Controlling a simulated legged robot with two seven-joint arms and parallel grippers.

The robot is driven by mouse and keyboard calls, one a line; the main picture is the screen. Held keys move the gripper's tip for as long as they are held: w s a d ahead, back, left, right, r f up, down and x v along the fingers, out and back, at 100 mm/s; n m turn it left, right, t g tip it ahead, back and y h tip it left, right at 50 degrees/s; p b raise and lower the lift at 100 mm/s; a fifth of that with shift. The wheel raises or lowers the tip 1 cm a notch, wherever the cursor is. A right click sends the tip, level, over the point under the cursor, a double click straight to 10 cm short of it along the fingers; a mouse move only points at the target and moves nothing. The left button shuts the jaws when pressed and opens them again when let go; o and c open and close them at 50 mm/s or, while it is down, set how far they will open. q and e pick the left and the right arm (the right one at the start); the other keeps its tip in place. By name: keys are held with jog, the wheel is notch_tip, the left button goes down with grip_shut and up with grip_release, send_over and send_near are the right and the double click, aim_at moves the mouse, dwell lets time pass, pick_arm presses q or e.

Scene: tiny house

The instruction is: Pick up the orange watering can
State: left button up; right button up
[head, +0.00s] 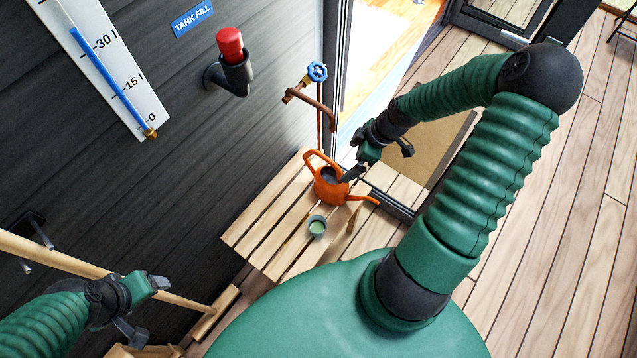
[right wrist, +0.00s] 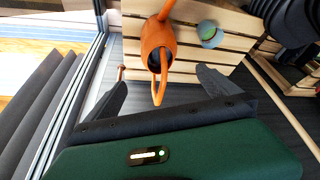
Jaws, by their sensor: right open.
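The orange watering can (head: 329,191) stands on a slatted wooden bench (head: 262,222) beside the dark wall. Its handle loop rises at the upper left and its spout points right in the head view. My right gripper (head: 377,162) is open and empty, close to the can's upper right side. In the right wrist view the can (right wrist: 154,38) lies ahead, with its handle loop reaching towards the gap between the spread fingers (right wrist: 160,88). I cannot tell if a finger touches it. My left gripper (head: 146,307) is open and empty at the lower left, far from the can.
A small cup (head: 317,227) with green contents stands on the bench near the can. A copper pipe with a blue tap (head: 317,71) is on the wall above. A glass door frame (head: 334,60) and a brown mat (head: 428,135) lie to the right. A wooden pole (head: 60,255) crosses the lower left.

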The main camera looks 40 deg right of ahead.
aim_at(338, 170)
jog(key=b+x, duration=0.1)
jog(key=x, duration=0.3)
jog(key=b+x, duration=0.1)
jog(key=x, duration=0.4)
jog(key=shift+s+a+r, duration=0.1)
jog(key=shift+a, duration=0.15)
jog(key=f+b, duration=0.1)
jog(key=f, duration=0.1)
jog(key=w+f+b, duration=0.1)
jog(key=f+b, duration=0.1)
jog(key=f, duration=0.1)
jog(key=shift+f, duration=0.2)
jog(key=shift+a+r, duration=0.1)
jog(key=shift+r, duration=0.05)
jog(key=shift+c, duration=1.5)
pick_arm(q)
jog(key=x, duration=0.3)
jog(key=s+x, duration=0.1)
jog(key=x, duration=0.1)
jog(key=shift+a+f, duration=0.15)
jog(key=shift+f, duration=0.3)
pick_arm(e)
jog(key=c, duration=1.7)
jog(key=shift+r, duration=0.1)
jog(key=shift+c, duration=0.2)
